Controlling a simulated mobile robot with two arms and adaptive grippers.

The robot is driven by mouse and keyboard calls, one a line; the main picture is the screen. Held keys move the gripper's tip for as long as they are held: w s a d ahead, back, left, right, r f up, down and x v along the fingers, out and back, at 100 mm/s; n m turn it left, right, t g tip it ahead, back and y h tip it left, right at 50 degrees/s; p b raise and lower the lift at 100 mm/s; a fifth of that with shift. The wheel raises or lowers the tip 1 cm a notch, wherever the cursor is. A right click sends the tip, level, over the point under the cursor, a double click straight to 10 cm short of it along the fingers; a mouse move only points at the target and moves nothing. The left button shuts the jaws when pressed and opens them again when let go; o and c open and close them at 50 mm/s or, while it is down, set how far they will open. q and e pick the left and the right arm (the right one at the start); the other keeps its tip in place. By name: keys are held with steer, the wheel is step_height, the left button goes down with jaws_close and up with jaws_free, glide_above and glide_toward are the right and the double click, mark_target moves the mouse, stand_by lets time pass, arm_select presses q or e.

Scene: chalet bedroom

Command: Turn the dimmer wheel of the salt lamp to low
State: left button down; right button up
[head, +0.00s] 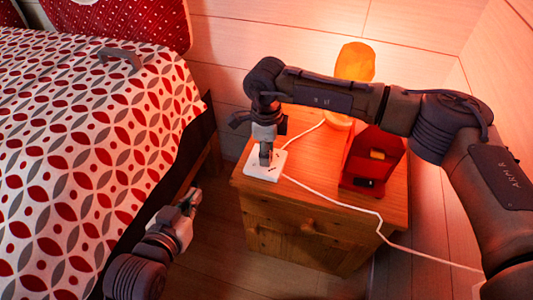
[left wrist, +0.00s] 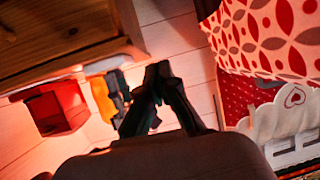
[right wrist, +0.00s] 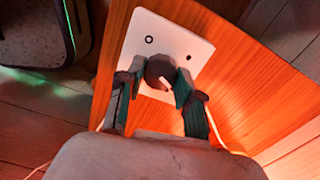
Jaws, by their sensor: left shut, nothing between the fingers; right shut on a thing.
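The salt lamp (head: 355,62) glows orange at the back of the wooden nightstand, partly hidden behind my right arm. The white dimmer box (head: 258,175) lies at the nightstand's left front corner. In the right wrist view, the dark round dimmer wheel (right wrist: 158,68) sits on the white plate (right wrist: 170,28), which bears an open ring mark and a small dark dot. The wheel's white pointer line points to the lower right in that view. My right gripper (head: 265,158) is shut on the wheel, a finger on each side (right wrist: 160,88). My left gripper (head: 193,195) is shut and empty, between bed and nightstand.
A red open box (head: 373,150) with a yellow item and a dark item stands on the nightstand (head: 310,197). A white cord (head: 340,203) runs from the dimmer across the front edge. The bed (head: 75,150) fills the left side. Wooden walls close off the back and right.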

steer(key=n+b, duration=0.1)
steer(key=n, duration=0.3)
steer(key=shift+w+n, duration=0.1)
steer(key=shift+n, duration=0.2)
steer(key=n+b, duration=0.1)
steer(key=n, duration=0.3)
steer(key=shift+b, duration=0.3)
arm_select(q)
step_height(320, 180, up, 14)
steer(key=d+t+h, duration=0.2)
steer(key=t+h, duration=0.1)
steer(key=t, duration=0.6)
steer(key=shift+w+d+r+t+b, duration=0.15)
steer(key=shift+w+t+b, duration=0.15)
steer(key=shift+b, duration=0.1)
arm_select(e)
steer(key=shift+r+n, duration=0.1)
steer(key=shift+n, duration=2.4)
steer(key=o, duration=1.2)
steer(key=shift+c, duration=0.2)
step_height(320, 180, up, 12)
